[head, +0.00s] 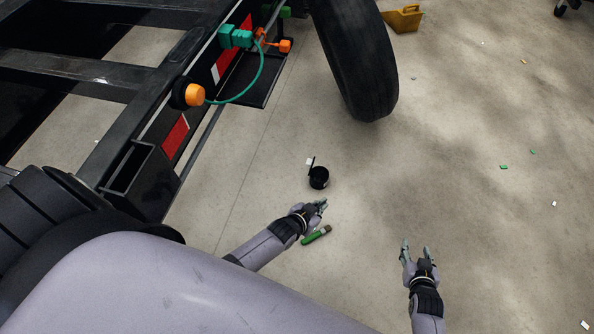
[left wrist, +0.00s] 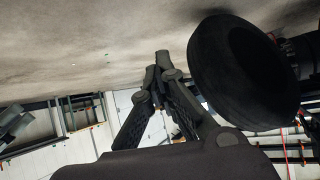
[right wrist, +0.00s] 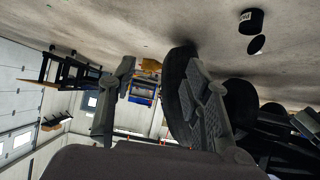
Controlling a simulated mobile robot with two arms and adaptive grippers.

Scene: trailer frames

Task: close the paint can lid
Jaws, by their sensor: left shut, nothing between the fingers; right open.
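The small black paint can (head: 319,181) stands upright on the concrete floor in the head view. My right gripper (head: 414,248) is open and empty, right of and nearer than the can.
A green-handled brush (head: 317,235) lies on the floor close to my left gripper. The black trailer frame (head: 155,135) stands to the left and a large tyre (head: 365,70) beyond the can. A yellow wheel chock (head: 403,18) lies farther back. The floor on the right is mostly clear.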

